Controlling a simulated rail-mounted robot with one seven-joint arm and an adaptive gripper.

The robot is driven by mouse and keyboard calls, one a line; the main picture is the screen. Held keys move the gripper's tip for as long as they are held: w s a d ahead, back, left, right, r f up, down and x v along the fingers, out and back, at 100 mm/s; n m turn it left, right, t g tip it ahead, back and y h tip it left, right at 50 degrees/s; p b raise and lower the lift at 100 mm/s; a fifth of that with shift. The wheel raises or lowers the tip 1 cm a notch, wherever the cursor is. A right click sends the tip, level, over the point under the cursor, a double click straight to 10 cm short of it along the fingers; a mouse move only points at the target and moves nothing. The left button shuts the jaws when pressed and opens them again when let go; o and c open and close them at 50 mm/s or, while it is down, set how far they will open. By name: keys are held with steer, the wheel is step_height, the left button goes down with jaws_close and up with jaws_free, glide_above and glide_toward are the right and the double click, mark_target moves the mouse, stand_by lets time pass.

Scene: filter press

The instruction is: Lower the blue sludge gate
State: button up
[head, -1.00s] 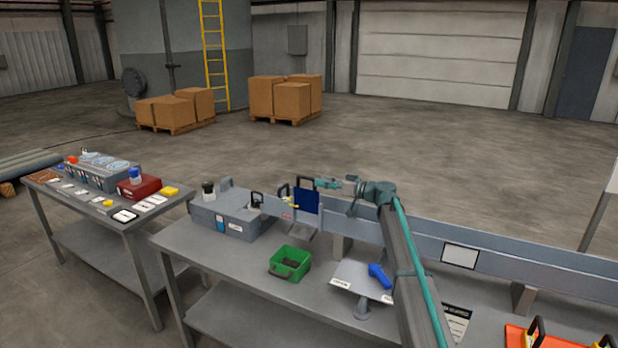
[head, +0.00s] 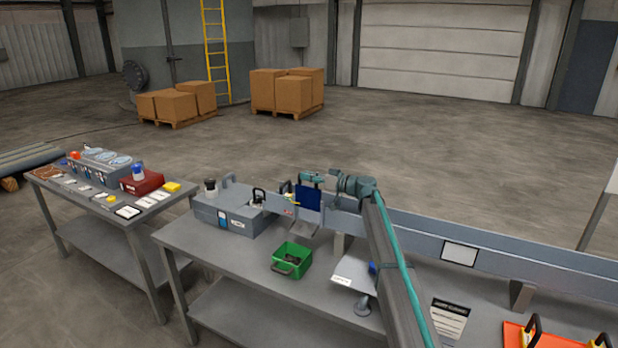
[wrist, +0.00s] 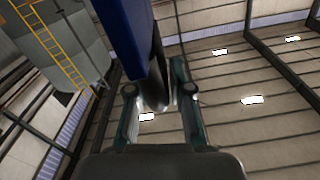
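The blue sludge gate (head: 308,198) stands upright in the long grey channel (head: 345,203), its panel showing above the channel's edge. Its blue panel (wrist: 122,35) also fills the upper left of the wrist view, with the dark handle (wrist: 154,85) beside it. My gripper (head: 311,178) is at the top of the gate, over its handle. In the wrist view the two green fingers of my gripper (wrist: 157,98) are spread apart, one on each side of the handle. Gaps show between the handle and the fingers. My gripper hides most of the handle in the head view.
A second handle with yellow parts (head: 290,197) stands close left of the gate. A green bin (head: 291,261) and a grey box (head: 226,212) are on the bench. Open floor lies behind the channel.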

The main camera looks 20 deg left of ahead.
mark_target(309, 193)
jaws_close()
step_height(309, 193, down, 7)
steer(key=b, duration=0.9)
steer(key=shift+f, duration=0.1)
steer(key=o, duration=0.6)
jaws_free()
steer(key=shift+f, duration=0.1)
steer(key=shift+c, duration=0.2)
